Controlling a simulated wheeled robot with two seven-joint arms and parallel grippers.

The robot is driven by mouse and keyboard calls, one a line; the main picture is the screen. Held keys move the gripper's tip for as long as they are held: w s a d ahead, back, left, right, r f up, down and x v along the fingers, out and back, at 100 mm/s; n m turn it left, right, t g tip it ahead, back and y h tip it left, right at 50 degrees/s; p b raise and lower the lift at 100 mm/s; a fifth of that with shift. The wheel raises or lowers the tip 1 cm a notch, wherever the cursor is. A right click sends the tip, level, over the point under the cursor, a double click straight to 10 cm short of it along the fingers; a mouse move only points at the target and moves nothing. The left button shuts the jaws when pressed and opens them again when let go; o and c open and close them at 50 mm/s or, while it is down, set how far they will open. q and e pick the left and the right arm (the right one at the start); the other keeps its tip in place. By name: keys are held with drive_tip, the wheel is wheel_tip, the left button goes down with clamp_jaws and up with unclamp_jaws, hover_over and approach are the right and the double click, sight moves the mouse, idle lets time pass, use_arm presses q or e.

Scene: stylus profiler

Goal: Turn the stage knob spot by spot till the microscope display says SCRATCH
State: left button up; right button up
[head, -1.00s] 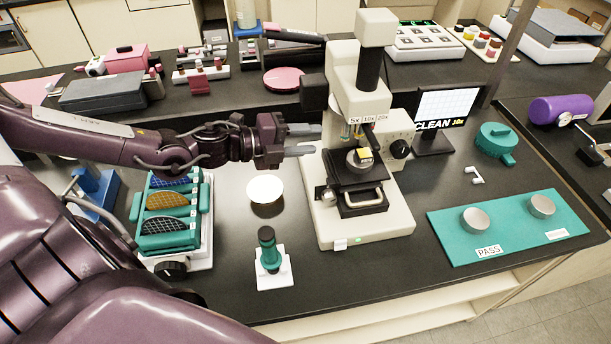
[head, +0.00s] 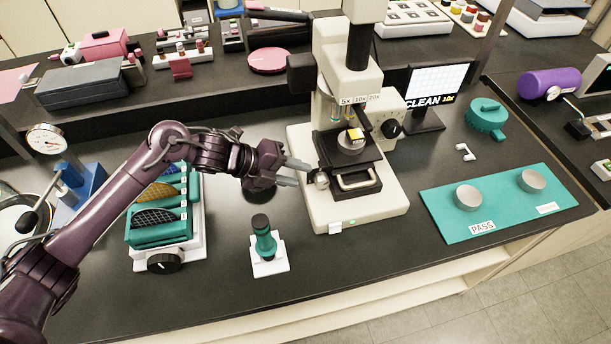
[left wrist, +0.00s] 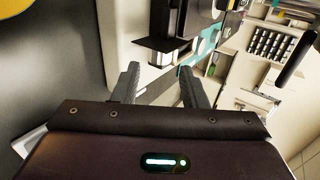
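The cream microscope (head: 325,208) stands in the middle of the bench. Its stage knob (head: 321,180) is a silver round knob at the left of the black stage. A small gold-topped sample (head: 354,135) sits on the stage. The microscope display (head: 436,90) reads CLEAN 10x below a pale grid. My left gripper (head: 304,175) is open and empty, its fingertips just left of the knob; contact is not clear. In the left wrist view the gripper's fingers (left wrist: 158,66) are apart, with a silver cylinder, apparently the knob (left wrist: 160,58), just beyond them. My right gripper is out of view.
A teal wafer rack (head: 160,232) stands left. A teal-and-black tool on a white base (head: 267,248) stands in front of my gripper. A teal mat (head: 500,213) marked PASS lies right, bearing two silver discs.

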sight(315, 181)
use_arm(q)
drive_tip(key=p+x, duration=0.1)
drive_tip(key=x, duration=0.4)
drive_tip(key=shift+d+p, duration=0.2)
drive_tip(key=shift+p, duration=0.1)
drive_tip(key=shift+w+d+f, duration=0.15)
drive_tip(key=shift+d+f, duration=0.15)
drive_tip(key=shift+c, duration=0.2)
drive_tip(key=c, duration=0.7)
drive_tip(key=shift+o, duration=0.2)
drive_tip(key=f+t+h+b, duration=0.1)
drive_tip(key=h+b, duration=0.2)
drive_tip(key=b, duration=0.6)
drive_tip(key=shift+a+f+b, duration=0.15)
drive_tip(key=shift+f+b, duration=0.05)
drive_tip(key=shift+b, duration=0.1)
drive_tip(key=shift+r+h+b, duration=0.2)
drive_tip(key=shift+h+b, duration=0.2)
drive_tip(key=shift+b, duration=0.15)
drive_tip(key=shift+r, duration=0.15)
